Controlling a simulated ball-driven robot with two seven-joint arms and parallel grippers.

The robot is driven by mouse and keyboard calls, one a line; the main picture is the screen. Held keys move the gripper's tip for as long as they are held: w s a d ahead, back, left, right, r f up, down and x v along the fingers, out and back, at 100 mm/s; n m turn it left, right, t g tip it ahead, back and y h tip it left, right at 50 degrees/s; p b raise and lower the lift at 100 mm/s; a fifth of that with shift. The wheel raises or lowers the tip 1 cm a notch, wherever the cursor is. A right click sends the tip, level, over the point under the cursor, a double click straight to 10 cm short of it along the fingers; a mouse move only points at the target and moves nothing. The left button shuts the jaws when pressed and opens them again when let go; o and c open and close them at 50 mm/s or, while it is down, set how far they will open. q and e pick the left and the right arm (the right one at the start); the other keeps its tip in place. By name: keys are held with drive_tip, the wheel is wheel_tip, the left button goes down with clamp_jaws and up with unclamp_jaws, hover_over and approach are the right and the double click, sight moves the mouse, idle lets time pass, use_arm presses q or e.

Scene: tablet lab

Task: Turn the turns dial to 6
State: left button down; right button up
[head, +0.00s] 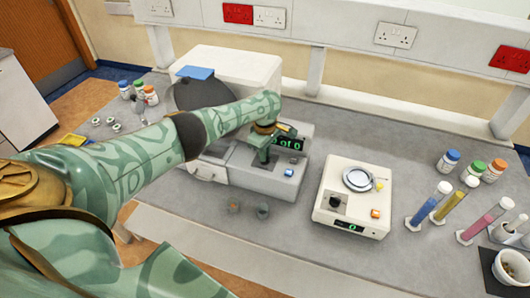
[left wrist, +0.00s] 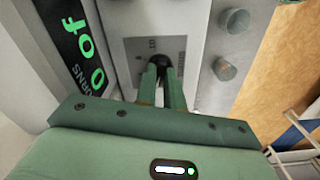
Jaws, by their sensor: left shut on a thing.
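The turns dial (left wrist: 161,60) is a small dark knob on a grey panel of the pale machine (head: 270,180). In the left wrist view a "10" shows on the panel just beyond it; other marks are too small to read. My left gripper (left wrist: 162,78) is shut on the dial, one finger on each side, pointing down at the panel. The left gripper also shows in the head view (head: 260,155), where it hides the dial. A black display (head: 289,144) with green digits, partly covered, stands beside it. The dial's pointer is hidden. My right gripper is out of view.
A blue button (head: 289,173) sits on the machine's front right. A cream balance (head: 355,195) stands to the right, with several tubes and bottles beyond. My left arm covers the left side.

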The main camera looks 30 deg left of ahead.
use_arm(q)
drive_tip(key=shift+d+r+m+p, duration=0.1)
drive_tip(key=shift+m+p, duration=0.8)
drive_tip(key=shift+p, duration=0.1)
drive_tip(key=shift+m, duration=0.4)
drive_tip(key=shift+m+p, duration=0.45)
drive_tip(key=shift+m, duration=0.45)
drive_tip(key=m, duration=0.3)
drive_tip(key=shift+f+m, duration=0.2)
drive_tip(key=shift+m, duration=0.1)
drive_tip(key=m, duration=0.3)
drive_tip(key=shift+m, duration=0.3)
drive_tip(key=m, duration=0.4)
drive_tip(key=shift+m, duration=1.9)
drive_tip(key=shift+r+m, duration=0.1)
drive_tip(key=shift+m, duration=0.2)
